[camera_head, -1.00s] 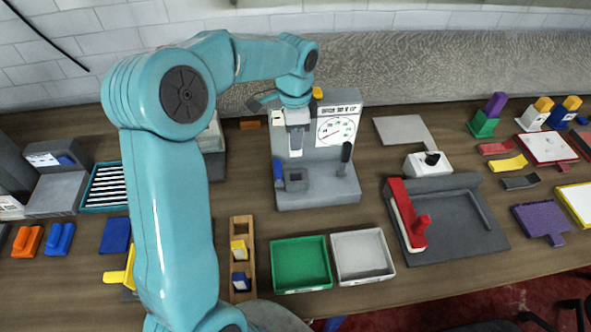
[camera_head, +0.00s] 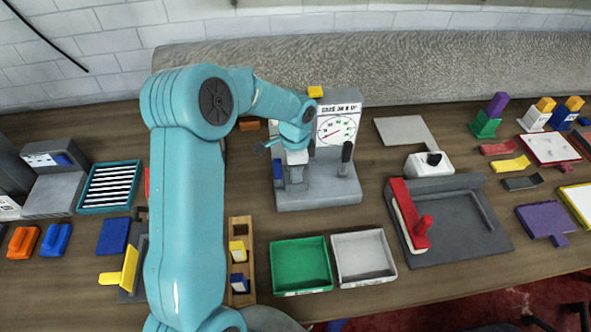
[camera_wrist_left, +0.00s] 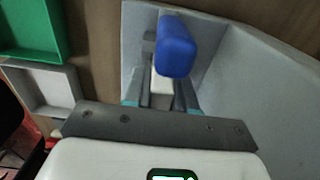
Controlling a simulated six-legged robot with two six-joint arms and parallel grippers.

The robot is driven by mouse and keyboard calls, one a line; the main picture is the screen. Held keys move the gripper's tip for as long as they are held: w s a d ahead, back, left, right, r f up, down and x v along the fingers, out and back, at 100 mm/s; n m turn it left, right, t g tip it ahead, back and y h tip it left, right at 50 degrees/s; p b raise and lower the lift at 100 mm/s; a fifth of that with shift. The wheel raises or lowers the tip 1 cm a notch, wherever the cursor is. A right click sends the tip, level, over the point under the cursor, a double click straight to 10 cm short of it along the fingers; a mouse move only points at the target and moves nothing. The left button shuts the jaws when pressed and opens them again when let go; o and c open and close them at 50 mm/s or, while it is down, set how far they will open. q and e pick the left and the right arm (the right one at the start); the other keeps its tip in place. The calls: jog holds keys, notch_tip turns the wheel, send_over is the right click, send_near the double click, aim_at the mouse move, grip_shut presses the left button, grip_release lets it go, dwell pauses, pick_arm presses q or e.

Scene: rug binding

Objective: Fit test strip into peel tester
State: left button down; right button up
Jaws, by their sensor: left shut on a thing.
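The peel tester (camera_head: 333,190) is a grey machine with a round dial, a black lever and a blue knob (camera_head: 279,170) on its left. My left gripper (camera_head: 296,178) is low in front of its column, just above the base and beside the knob. In the left wrist view the gripper (camera_wrist_left: 160,98) is shut on a narrow pale piece, seemingly the test strip (camera_wrist_left: 161,88). The tester's blue knob (camera_wrist_left: 176,46) partly covers it there. I cannot tell whether the strip touches the tester's clamp. My right gripper is out of view.
A green tray (camera_head: 275,289) and a white tray (camera_head: 391,275) lie in front of the tester. A wooden holder (camera_head: 249,224) stands to their left. A grey board with a red lever (camera_head: 408,218) is at the right. A teal tray with striped contents (camera_head: 137,187) is at the left.

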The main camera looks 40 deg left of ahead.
pick_arm(q)
jog(key=shift+f, duration=0.2)
jog(key=c, duration=0.9)
grip_release()
jog(key=shift+d+r, duration=0.1)
jog(key=shift+r, duration=0.15)
jog(key=shift+w+r, duration=0.15)
jog(key=shift+r, duration=0.15)
notch_tip(320, 180, up, 11)
jog(key=shift+f+b, duration=0.1)
jog(key=shift+b, duration=0.6)
jog(key=shift+r, duration=0.35)
